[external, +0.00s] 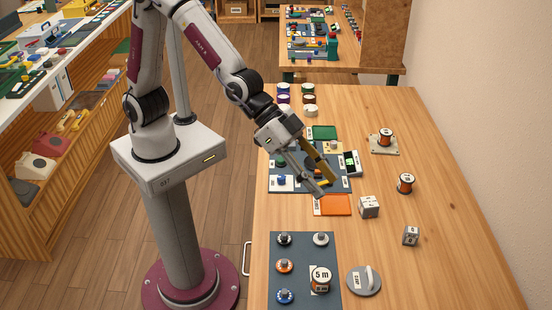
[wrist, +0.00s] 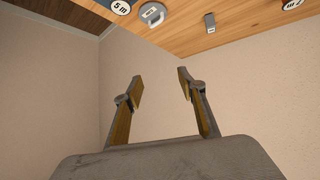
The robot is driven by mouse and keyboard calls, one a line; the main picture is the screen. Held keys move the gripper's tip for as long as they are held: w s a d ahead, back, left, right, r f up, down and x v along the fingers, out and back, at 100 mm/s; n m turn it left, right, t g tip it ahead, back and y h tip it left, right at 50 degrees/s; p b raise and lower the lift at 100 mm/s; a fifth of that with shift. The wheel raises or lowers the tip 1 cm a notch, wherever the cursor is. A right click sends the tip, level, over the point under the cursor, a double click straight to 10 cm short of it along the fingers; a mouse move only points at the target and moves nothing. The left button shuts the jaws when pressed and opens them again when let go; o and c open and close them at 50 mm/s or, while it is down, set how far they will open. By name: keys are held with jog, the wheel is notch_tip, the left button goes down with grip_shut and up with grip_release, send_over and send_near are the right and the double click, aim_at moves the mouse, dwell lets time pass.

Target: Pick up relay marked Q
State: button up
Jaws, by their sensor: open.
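My gripper (external: 325,184) is open and empty above the table, left of and behind both blocks. In the wrist view its two fingers (wrist: 160,76) are spread, facing a plain wall, and one grey block (wrist: 210,22) shows at the top.
A spool marked 5 m (external: 320,280) stands on the near dark mat (external: 307,244), beside a grey disc with a handle (external: 364,281). An orange tray (external: 334,205) lies below my gripper. Copper spools (external: 405,183) stand to the right. The table's right side is mostly clear.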

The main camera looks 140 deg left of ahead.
jog(key=w+a+f+n+y, duration=0.2)
jog(key=w+a+f, duration=0.6)
jog(key=f, duration=0.1)
jog(key=n+t+y, duration=0.1)
jog(key=y, duration=0.2)
send_near(411, 230)
jog(key=shift+w+d+f, duration=0.1)
jog(key=shift+w+f, duration=0.25)
jog(key=shift+f, duration=0.25)
jog(key=shift+w+d+f, duration=0.15)
jog(key=shift+w+f, duration=0.25)
jog(key=shift+f, duration=0.15)
jog(key=shift+a+f, duration=0.35)
jog(key=shift+f, duration=0.05)
jog(key=shift+x, duration=1.3)
jog(key=shift+w+r, duration=0.1)
jog(key=shift+w+a, duration=1.15)
jog(key=shift+w, duration=0.1)
jog(key=shift+x, duration=1)
